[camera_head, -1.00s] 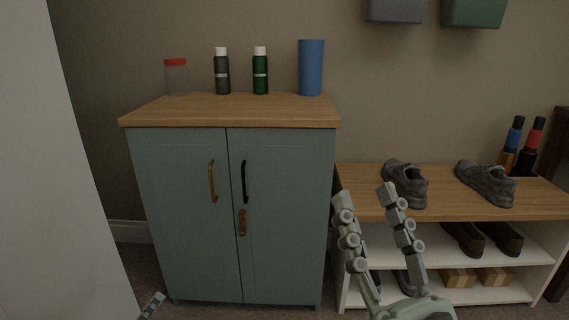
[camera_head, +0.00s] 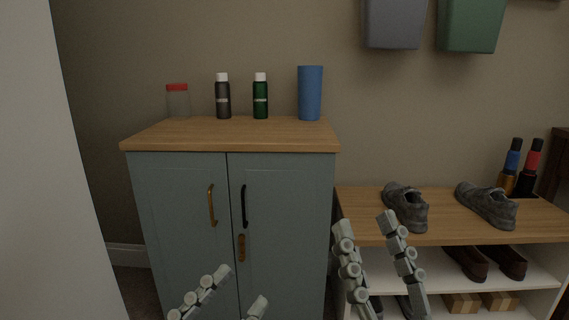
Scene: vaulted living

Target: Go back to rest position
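My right gripper (camera_head: 366,228) is in front of the shoe bench, to the right of the cabinet. Its two fingers point up and are spread apart, with nothing between them. My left gripper (camera_head: 245,285) shows at the bottom edge, in front of the lower cabinet doors. Its two fingers are apart with nothing seen between them; its base is cut off by the frame.
A grey-blue cabinet (camera_head: 185,240) with shut doors carries a red-lidded jar (camera_head: 178,102), two bottles (camera_head: 223,97) (camera_head: 260,97) and a blue cylinder (camera_head: 310,93). A shoe bench (camera_head: 445,210) holds grey shoes (camera_head: 405,207). Wall bins (camera_head: 470,25) hang above. A white panel (camera_head: 35,180) stands left.

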